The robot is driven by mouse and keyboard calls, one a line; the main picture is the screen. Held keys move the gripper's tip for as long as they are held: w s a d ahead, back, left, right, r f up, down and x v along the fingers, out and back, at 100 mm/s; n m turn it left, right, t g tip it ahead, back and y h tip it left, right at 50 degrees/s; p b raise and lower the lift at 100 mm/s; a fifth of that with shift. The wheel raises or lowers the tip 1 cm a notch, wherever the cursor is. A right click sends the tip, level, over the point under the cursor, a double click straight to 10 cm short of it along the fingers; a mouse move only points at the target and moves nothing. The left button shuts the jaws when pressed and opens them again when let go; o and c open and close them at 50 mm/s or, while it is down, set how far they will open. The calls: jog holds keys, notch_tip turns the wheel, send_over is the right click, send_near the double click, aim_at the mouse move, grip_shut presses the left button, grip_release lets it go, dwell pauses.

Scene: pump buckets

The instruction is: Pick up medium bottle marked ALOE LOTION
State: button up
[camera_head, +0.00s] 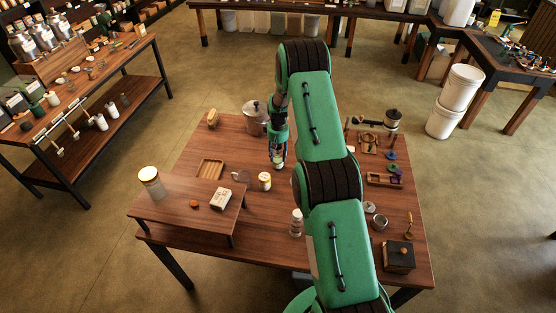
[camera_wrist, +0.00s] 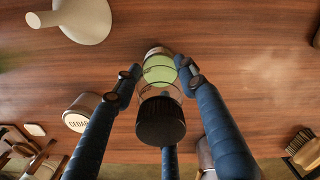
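A white jar marked CEDAR (camera_wrist: 79,111) stands close to the left finger. A white object (camera_wrist: 83,18) is at upper left in the wrist view. A low wooden stand (camera_head: 180,213), a metal pot (camera_head: 255,118) and a white bottle (camera_head: 296,223) are also on the table (camera_head: 265,235).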

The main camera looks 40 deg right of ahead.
aim_at(278, 149)
jog(key=shift+c, duration=0.6)
jog(key=shift+r, duration=0.2)
jog(key=shift+r, duration=0.75)
notch_tip(278, 149, up, 2)
jog(key=s+a, duration=0.3)
jog(key=s, duration=0.4)
jog(key=s+a+r, duration=0.1)
jog(key=s+a, duration=0.2)
jog(key=s, duration=0.4)
jog(key=shift+s+a+b, duration=0.25)
jog(key=shift+a+b, duration=0.05)
jog(key=shift+a, duration=0.05)
jog(key=shift+r, duration=0.1)
